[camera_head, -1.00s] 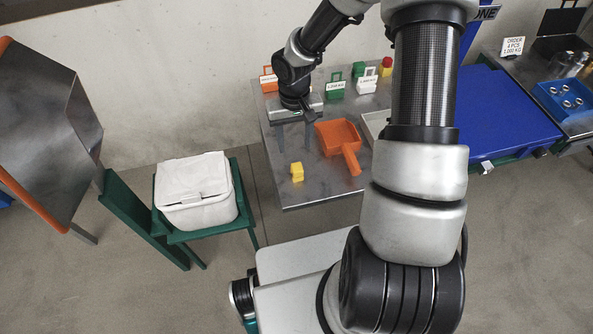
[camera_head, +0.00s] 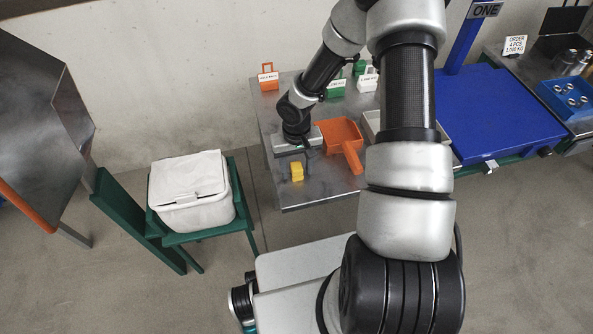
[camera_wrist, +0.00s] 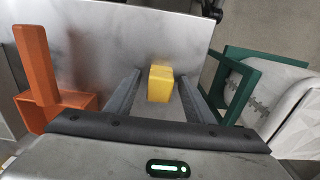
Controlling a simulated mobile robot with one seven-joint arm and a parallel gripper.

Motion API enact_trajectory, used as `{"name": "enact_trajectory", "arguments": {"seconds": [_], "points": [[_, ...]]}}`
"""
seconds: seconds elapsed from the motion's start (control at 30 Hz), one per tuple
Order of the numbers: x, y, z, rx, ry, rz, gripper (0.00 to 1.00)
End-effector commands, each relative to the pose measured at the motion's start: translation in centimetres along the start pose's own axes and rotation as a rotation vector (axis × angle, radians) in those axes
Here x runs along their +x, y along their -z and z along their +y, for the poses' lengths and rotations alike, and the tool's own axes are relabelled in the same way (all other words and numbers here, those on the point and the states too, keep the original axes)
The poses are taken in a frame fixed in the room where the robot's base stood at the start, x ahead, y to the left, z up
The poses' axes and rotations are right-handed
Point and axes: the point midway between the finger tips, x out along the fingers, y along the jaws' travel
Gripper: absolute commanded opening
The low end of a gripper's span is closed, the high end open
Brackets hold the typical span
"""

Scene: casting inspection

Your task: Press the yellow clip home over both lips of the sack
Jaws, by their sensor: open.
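The yellow clip (camera_head: 297,172) stands near the front left part of the steel table. In the wrist view the clip (camera_wrist: 160,84) shows between the far ends of my gripper's two fingers. My gripper (camera_wrist: 159,92) is open and points down at the clip, with a gap on each side of it. In the head view my gripper (camera_head: 293,160) is just behind and over the clip; its fingertips are hard to make out. The white sack (camera_head: 188,185) sits on a green stand left of the table. A flap lies across its top; its lips cannot be told apart clearly.
The steel table (camera_head: 312,192) also carries an orange scoop (camera_head: 341,140), right of my gripper, and an orange tagged carrier (camera_head: 268,79) with green and white ones at the back. Floor shows between stand and table.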

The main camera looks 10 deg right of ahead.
Motion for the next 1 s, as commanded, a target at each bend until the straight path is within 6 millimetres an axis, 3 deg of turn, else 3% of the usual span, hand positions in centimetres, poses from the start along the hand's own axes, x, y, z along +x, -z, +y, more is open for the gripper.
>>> {"name": "enact_trajectory", "arguments": {"seconds": [0.17, 0.43, 0.73, 1.0], "points": [[-0.1, 0.0, 0.0, 0.0, 0.0, 0.0, 0.48], [-0.1, 0.0, 0.0, 0.0, -0.001, 0.0, 0.05], [-0.8, 0.1, 0.1, 0.0, -0.001, 0.001, 0.05], [-5.9, 0.1, 0.1, 0.001, -0.002, 0.003, 0.05]]}}
